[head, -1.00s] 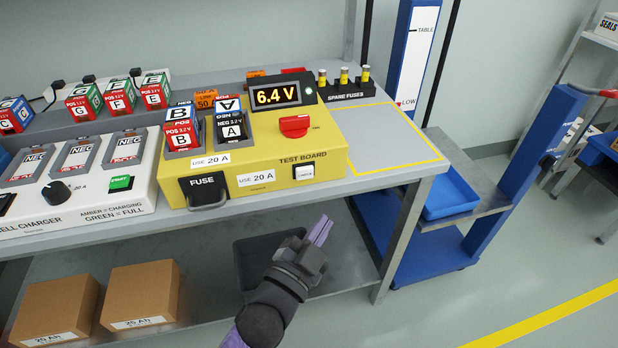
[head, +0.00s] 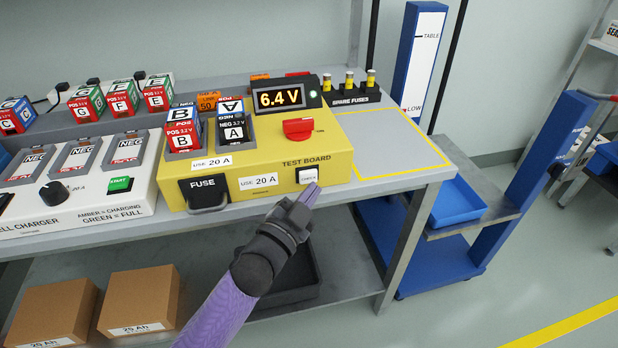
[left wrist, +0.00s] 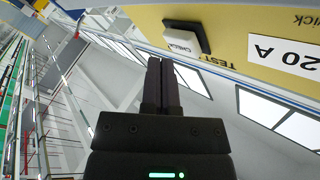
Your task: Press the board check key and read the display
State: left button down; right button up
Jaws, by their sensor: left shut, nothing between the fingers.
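The yellow test board (head: 335,146) stands on the bench. Its white check key (head: 308,175) is on the front face under the words TEST BOARD. The key also shows in the left wrist view (left wrist: 183,39). The display (head: 279,97) on top reads 6.4 V, with a small green light beside it. My left gripper (head: 308,196) is shut and empty, its tips just below and in front of the key. In the left wrist view the shut fingers (left wrist: 162,62) point toward the board, with the key beyond the tips; contact cannot be made out. My right gripper is not in view.
A red rotary switch (head: 298,128) and a FUSE drawer (head: 203,192) are on the board, with cells B and A in its slots. The cell charger (head: 90,205) stands to the left. A yellow-outlined area (head: 400,150) to the right is clear.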

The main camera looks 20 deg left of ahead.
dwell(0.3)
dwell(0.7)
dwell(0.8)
pick_arm(q)
jog(key=shift+w+a, duration=0.25)
jog(key=shift+w, duration=0.1)
jog(key=shift+w, duration=0.1)
dwell(0.4)
